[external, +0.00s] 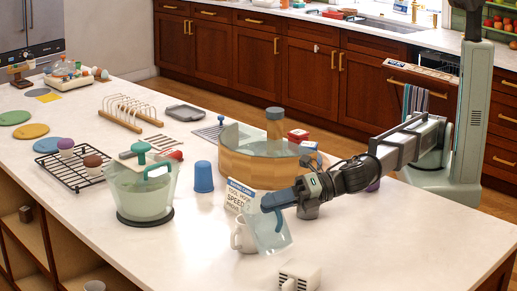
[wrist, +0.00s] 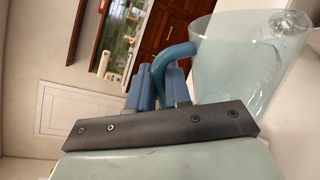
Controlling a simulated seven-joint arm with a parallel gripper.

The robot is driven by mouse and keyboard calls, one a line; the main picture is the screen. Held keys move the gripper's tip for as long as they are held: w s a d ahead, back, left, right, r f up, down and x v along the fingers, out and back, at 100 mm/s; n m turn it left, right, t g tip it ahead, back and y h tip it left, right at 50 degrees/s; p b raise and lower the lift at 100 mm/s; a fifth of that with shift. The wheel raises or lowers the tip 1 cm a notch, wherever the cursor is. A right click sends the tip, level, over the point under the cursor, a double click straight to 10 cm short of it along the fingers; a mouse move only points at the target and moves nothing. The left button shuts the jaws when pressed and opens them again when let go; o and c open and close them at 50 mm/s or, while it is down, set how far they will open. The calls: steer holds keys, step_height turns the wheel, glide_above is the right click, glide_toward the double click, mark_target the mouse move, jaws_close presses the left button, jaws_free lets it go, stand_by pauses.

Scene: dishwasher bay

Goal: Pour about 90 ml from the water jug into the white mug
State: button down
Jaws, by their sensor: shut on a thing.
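The water jug (external: 272,236) is clear and pale blue with a blue handle. My gripper (external: 282,199) is shut on that handle and holds the jug tilted above the counter. In the wrist view the jug (wrist: 235,60) is right of my gripper (wrist: 168,85), with the handle between the blue fingers. The white mug (external: 238,238) stands upright on the counter, just left of the jug and partly hidden behind it. I cannot tell the water level in the jug or what is in the mug.
A printed card (external: 240,195) stands behind the mug, before a large wooden-sided tub (external: 250,167). The counter's right front is clear.

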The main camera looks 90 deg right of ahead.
steer(key=shift+s+a+f+n, duration=0.25)
steer(key=shift+a+f+n, duration=0.3)
steer(key=shift+f, duration=0.25)
stand_by(1.4)
steer(key=shift+s+a+r+n, duration=0.15)
steer(key=shift+a+r+n, duration=0.25)
steer(key=shift+n, duration=0.15)
steer(key=s+a+f+n+t, duration=0.2)
steer(key=s+a+f+n, duration=0.1)
steer(key=a+n, duration=0.3)
steer(key=shift+s+a+f+n+h, duration=0.2)
steer(key=shift+a+n+h, duration=0.1)
steer(key=shift+n, duration=0.5)
stand_by(0.7)
